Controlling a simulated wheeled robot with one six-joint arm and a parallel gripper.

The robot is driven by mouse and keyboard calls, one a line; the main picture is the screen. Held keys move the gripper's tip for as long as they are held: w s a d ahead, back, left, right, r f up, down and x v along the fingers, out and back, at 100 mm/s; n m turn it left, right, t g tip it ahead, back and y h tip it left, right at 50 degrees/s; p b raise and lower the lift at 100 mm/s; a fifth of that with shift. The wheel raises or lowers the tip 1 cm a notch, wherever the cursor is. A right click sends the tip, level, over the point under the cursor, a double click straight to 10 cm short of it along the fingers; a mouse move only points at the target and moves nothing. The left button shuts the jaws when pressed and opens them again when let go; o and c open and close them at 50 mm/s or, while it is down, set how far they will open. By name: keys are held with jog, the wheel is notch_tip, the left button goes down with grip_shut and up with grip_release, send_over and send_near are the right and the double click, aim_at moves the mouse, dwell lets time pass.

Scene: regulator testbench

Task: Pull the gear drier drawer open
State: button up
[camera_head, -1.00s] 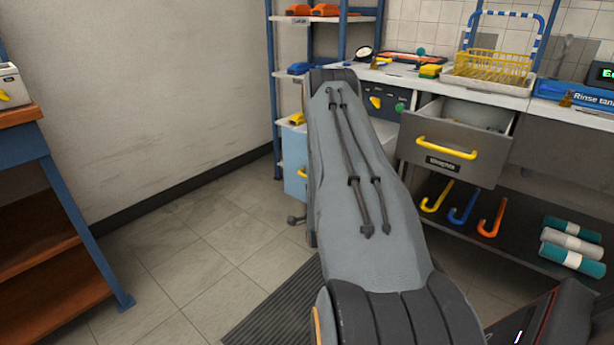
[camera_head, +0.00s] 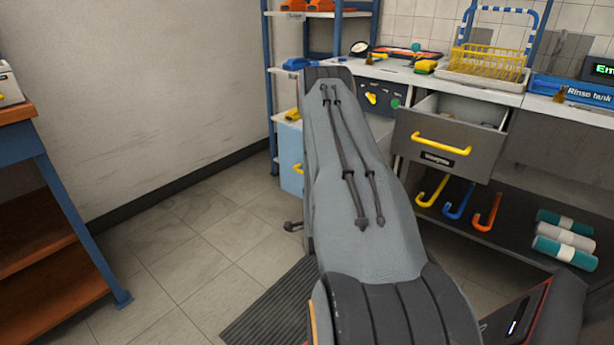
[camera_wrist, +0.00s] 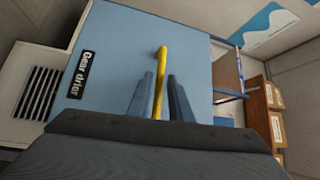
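The gear drier's blue front (camera_wrist: 118,45) fills much of the wrist view, with its black "Gear drier" label (camera_wrist: 78,75) at the left. A yellow bar handle (camera_wrist: 161,62) stands out from the front. My gripper (camera_wrist: 160,80) is open, with one finger on each side of the handle and a narrow gap visible on both sides. In the head view, the light blue cabinet (camera_head: 291,158) and a bit of its yellow handle (camera_head: 299,168) show left of my arm. My arm hides the gripper there. I cannot tell whether the drawer is shut fully.
A grey drawer (camera_head: 442,148) with a yellow handle stands open to the right of my arm. The bench top (camera_head: 450,82) holds a yellow dish rack (camera_head: 493,62). A blue-framed wooden shelf (camera_head: 45,215) stands at the left.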

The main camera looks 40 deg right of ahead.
jog(key=shift+v, duration=1.95)
jog(key=shift+w, duration=0.1)
